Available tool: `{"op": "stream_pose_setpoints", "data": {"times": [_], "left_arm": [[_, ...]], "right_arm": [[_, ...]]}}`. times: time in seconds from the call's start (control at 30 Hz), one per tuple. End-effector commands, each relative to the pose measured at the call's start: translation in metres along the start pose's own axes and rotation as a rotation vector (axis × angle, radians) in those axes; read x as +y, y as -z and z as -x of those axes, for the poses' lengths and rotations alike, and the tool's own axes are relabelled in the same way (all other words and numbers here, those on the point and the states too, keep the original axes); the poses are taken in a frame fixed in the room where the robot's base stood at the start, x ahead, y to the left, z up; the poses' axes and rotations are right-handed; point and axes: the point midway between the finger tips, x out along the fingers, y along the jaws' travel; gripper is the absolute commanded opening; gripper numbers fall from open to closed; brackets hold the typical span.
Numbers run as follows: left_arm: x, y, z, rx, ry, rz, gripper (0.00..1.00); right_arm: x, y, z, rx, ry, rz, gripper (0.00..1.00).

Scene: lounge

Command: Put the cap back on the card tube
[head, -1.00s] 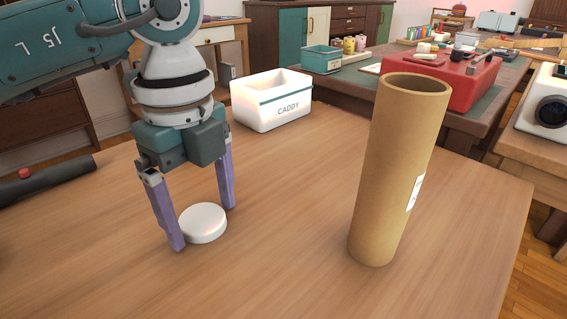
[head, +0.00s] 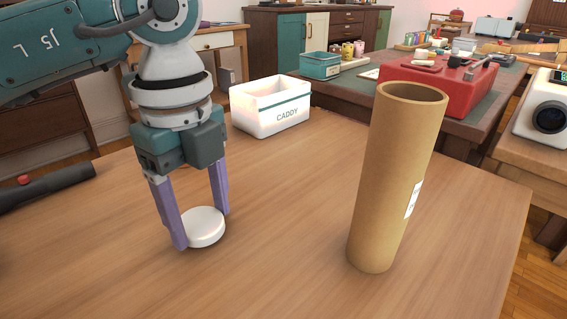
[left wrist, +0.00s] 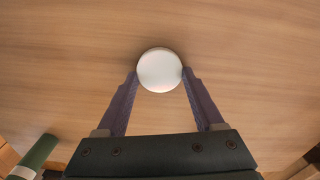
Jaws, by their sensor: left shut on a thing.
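The white round cap (head: 205,227) lies on the wooden table, flat side up. My left gripper (head: 202,230) is shut on it, with one purple finger on each side. In the left wrist view the cap (left wrist: 160,70) sits between the fingertips (left wrist: 160,76). The brown card tube (head: 392,180) stands upright on the table to the right, apart from the gripper. Its open top end shows, with no cap on it, and a white label is on its side. My right gripper is not in view.
A white caddy (head: 271,106) stands behind, between gripper and tube. A dark cylindrical thing with a red button (head: 45,186) lies at the left. A red box (head: 450,85) is on another table behind the tube. The table between cap and tube is clear.

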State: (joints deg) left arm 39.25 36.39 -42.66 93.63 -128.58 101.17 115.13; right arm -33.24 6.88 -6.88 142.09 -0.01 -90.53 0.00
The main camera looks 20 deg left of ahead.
Motion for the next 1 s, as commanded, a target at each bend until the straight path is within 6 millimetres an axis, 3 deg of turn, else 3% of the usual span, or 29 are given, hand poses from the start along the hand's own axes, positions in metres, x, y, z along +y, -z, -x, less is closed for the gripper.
{"op": "stream_pose_setpoints", "data": {"times": [0.23,0.63,0.8,1.0], "left_arm": [[-0.001,-0.001,0.045,-0.001,0.006,-0.001,0.18],[-0.001,-0.001,0.159,-0.003,0.006,0.000,0.18],[-0.001,-0.001,0.184,-0.002,0.003,0.000,0.18],[0.000,0.000,0.194,-0.002,0.001,0.001,0.18]], "right_arm": [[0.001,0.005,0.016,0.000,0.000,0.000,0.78],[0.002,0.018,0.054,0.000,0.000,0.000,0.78],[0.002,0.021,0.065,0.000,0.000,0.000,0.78],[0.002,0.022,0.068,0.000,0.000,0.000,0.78]]}}
